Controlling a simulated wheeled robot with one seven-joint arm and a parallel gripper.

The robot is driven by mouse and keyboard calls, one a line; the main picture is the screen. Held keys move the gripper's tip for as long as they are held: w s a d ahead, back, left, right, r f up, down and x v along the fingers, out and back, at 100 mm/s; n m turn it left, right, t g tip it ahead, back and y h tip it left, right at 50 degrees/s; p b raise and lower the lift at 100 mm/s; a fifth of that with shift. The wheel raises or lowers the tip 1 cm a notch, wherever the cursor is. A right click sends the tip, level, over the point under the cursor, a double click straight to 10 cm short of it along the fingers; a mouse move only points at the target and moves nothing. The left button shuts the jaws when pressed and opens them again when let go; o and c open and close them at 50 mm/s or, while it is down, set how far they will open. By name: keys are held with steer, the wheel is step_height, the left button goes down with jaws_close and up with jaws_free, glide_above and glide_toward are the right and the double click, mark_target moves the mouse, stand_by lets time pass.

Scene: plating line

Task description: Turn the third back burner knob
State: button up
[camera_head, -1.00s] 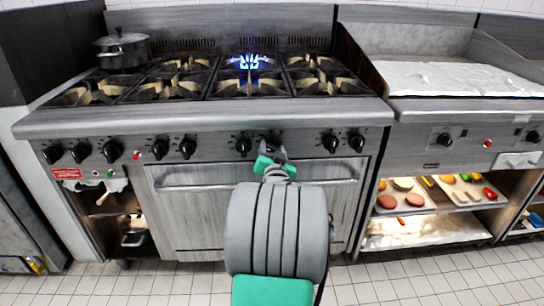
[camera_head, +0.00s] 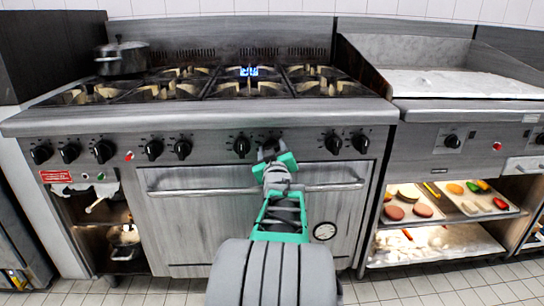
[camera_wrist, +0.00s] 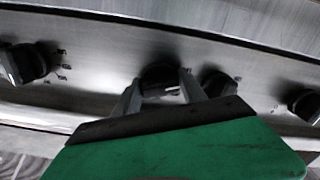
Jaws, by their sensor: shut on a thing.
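The stove's front panel carries a row of black knobs. A pair stands at the middle. The left knob of this pair (camera_head: 241,146) is bare. The right knob is mostly hidden behind my gripper (camera_head: 270,148) in the head view. In the wrist view my gripper (camera_wrist: 160,90) has its two fingers on either side of a black knob (camera_wrist: 160,76), shut on it. The neighbouring knob (camera_wrist: 217,83) is close beside the fingers and free. A blue flame (camera_head: 248,71) burns at the back burner in the third column from the left.
A lidded dark pot (camera_head: 122,58) stands at the back left of the stove. The oven handle (camera_head: 330,185) runs below the knobs, close under my wrist. A griddle (camera_head: 465,84) is at the right, above shelves with food trays (camera_head: 445,212).

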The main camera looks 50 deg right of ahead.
steer(key=shift+n, duration=0.3)
stand_by(0.4)
steer(key=o, duration=1.3)
steer(key=p+v, duration=0.1)
steer(key=v, duration=0.7)
steer(key=shift+p, duration=0.3)
